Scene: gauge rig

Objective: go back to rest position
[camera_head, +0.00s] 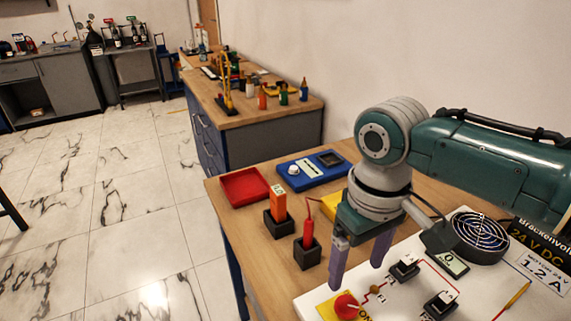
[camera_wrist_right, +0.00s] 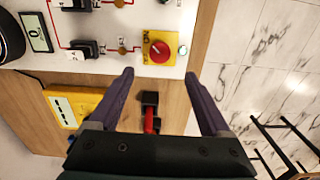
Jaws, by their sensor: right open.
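My right gripper (camera_head: 361,262) is open and empty above the wooden table, with its two purple fingers pointing down. It also shows in the right wrist view (camera_wrist_right: 160,80), its fingers spread apart. A red probe (camera_head: 308,236) stands upright in a black holder (camera_head: 307,257) just left of the gripper in the head view. In the wrist view the red probe (camera_wrist_right: 150,120) lies between the fingers in the picture, partly covered by the gripper body. An orange piece (camera_head: 278,205) stands in a second black holder (camera_head: 279,227). My left gripper is not in view.
A white board (camera_head: 318,302) carries a red knob (camera_head: 346,306), switches, a small display (camera_head: 453,263) and a fan (camera_head: 480,235). A red tray (camera_head: 244,187), a blue device (camera_head: 312,171) and a partly hidden yellow meter (camera_head: 333,207) lie behind.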

